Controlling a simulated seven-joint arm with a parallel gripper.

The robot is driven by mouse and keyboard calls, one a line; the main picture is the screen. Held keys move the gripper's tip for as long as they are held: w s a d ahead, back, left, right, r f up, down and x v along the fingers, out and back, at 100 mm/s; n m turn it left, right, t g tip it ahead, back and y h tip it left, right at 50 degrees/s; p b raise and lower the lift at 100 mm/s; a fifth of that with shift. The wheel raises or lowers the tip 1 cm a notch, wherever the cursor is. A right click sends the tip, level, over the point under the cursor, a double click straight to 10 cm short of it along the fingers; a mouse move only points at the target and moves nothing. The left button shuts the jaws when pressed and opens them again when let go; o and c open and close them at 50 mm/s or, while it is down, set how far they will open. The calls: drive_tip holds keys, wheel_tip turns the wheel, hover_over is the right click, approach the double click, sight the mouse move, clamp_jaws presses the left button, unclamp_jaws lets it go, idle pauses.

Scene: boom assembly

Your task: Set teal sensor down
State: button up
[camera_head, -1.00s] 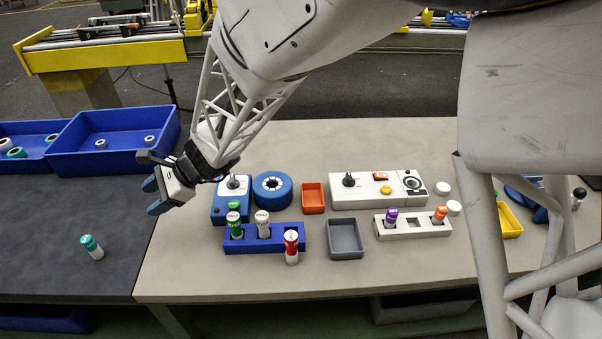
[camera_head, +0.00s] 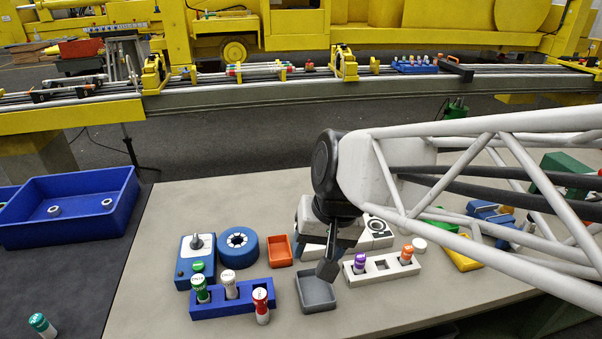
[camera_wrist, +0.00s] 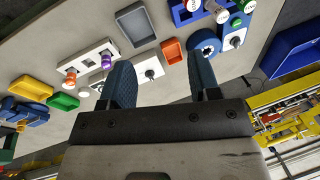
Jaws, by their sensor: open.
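The teal sensor (camera_head: 42,325), a white cylinder with a teal cap, stands slightly tilted on the dark table part at the lower left of the head view. I do not make it out in the wrist view. My gripper (camera_head: 328,272) is far to its right, above the light table near the grey tray (camera_head: 316,296). In the wrist view my gripper (camera_wrist: 162,78) shows two blue fingers apart with nothing between them.
A blue rack (camera_head: 215,308) holds green, white and red-capped cylinders nearby. A white rack (camera_head: 382,277) holds purple and orange ones. A blue bin (camera_head: 75,225) with two rings stands at the left. An orange tray (camera_head: 279,250) and blue tape roll (camera_head: 238,262) lie behind the blue rack.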

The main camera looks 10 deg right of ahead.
drive_tip(key=s+d+n+h, duration=0.1)
drive_tip(key=s+d+h, duration=0.1)
drive_tip(key=s+d, duration=0.3)
drive_tip(key=shift+d+r+t+h, duration=0.3)
drive_tip(key=shift+d+r+t, duration=0.1)
drive_tip(key=shift+d, duration=0.7)
